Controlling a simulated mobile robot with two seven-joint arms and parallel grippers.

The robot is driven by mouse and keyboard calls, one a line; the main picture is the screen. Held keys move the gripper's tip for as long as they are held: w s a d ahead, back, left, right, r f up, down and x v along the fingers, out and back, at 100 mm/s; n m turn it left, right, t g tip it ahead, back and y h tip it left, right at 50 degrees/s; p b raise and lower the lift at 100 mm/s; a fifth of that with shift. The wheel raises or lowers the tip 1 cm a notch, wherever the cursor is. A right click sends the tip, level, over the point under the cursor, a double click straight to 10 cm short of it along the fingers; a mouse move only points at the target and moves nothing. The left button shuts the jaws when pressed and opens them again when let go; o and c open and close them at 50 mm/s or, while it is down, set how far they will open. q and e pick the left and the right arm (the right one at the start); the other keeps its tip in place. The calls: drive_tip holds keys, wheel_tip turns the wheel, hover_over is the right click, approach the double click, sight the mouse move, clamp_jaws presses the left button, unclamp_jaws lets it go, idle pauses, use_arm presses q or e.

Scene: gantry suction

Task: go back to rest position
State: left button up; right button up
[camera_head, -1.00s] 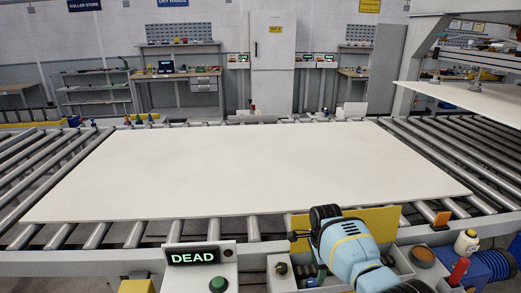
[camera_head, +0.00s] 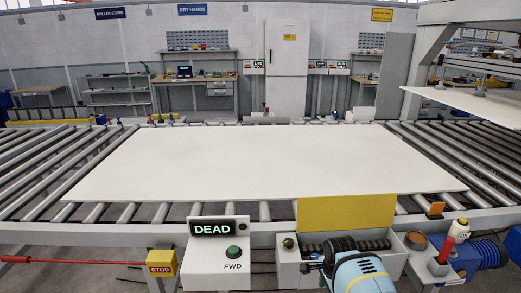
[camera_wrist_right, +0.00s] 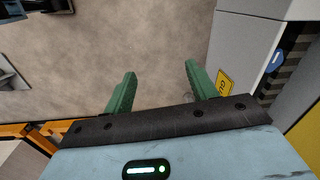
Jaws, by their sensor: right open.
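My right gripper (camera_wrist_right: 158,86) shows in the right wrist view, with its two green fingers spread apart and nothing between them. Bare floor (camera_wrist_right: 160,45) lies beyond the fingertips. In the head view my blue right arm (camera_head: 362,275) comes in at the bottom, in front of the conveyor's near edge. Its green fingers cannot be made out there. My left arm and gripper are in neither view.
A white panel (camera_head: 250,160) lies flat on the roller conveyor (camera_head: 475,180). A grey cabinet (camera_wrist_right: 245,40) stands right of the fingers.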

drive_tip(key=s+f+n+t, duration=0.4)
drive_tip(key=s+f+n, duration=0.5)
drive_tip(key=s+f, duration=0.6)
drive_tip(key=s+r+n+t, duration=0.2)
drive_tip(key=s+r+n, duration=0.2)
drive_tip(key=s, duration=0.6)
drive_tip(key=s+r+n+t+y, duration=0.1)
drive_tip(key=s+r+n, duration=0.3)
drive_tip(key=s, duration=0.6)
drive_tip(key=shift+s+d+r+n+t+y, duration=0.3)
drive_tip(key=shift+s+r+n+t, duration=0.15)
drive_tip(key=shift+t, duration=0.35)
